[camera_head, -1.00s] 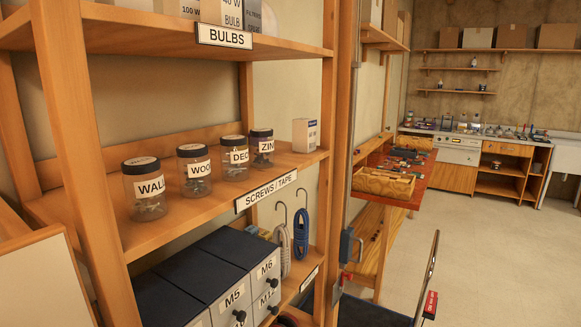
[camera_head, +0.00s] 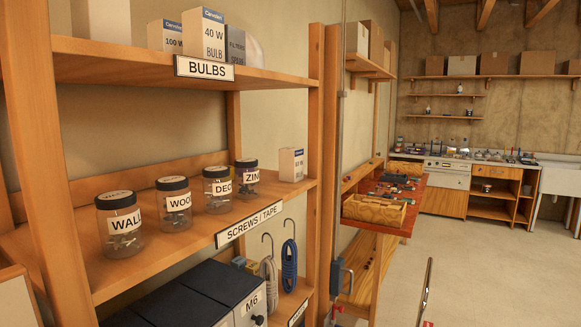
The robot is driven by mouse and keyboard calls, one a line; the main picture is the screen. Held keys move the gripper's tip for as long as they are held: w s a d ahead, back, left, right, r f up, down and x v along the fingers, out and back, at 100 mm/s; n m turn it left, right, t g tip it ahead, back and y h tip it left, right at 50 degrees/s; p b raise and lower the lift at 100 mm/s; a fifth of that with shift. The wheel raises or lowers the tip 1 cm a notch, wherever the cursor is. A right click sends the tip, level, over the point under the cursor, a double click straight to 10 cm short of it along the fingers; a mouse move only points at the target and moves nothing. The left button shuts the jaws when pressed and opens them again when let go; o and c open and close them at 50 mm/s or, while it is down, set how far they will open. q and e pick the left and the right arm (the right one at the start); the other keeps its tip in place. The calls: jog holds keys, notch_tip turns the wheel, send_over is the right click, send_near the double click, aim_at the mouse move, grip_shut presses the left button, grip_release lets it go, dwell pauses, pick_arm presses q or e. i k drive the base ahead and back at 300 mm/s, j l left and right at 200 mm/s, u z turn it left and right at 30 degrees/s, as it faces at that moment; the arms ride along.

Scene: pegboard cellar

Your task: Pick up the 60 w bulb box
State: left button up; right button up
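A small white box with a blue band (camera_head: 291,165) stands upright on the middle shelf, at its right end beside the jars. It looks like the bulb boxes above, but its side print is too small to read surely. On the top shelf, labelled BULBS, stand a white box marked 40 W BULB (camera_head: 212,40) and a box marked 100 W (camera_head: 171,38), partly behind it. No box there clearly reads 60 W. Neither of my grippers is in view.
Several screw jars (camera_head: 172,205) line the middle shelf (camera_head: 150,250), left of the small box. A wooden post (camera_head: 318,130) stands just right of that box. Dark drawers (camera_head: 185,290) and hanging cords (camera_head: 289,262) are below. Open floor (camera_head: 480,270) lies at the right.

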aim_at(290, 159)
jog(key=i+l+u, duration=0.1)
jog(key=l, duration=0.25)
jog(key=i+l+u, duration=0.1)
jog(key=i+l, duration=0.15)
jog(key=l, duration=0.15)
jog(key=i+l+u, duration=0.1)
jog(key=l, duration=0.3)
jog(key=i+l+u, duration=0.1)
jog(key=l, duration=0.3)
jog(key=i+l+u, duration=0.1)
jog(key=i+l, duration=0.15)
jog(key=l, duration=0.2)
jog(key=i+l+u, duration=0.1)
jog(key=l, duration=0.3)
jog(key=i+l+u, duration=0.1)
jog(key=l, duration=0.35)
jog(key=i+l+u, duration=0.1)
jog(key=l, duration=0.35)
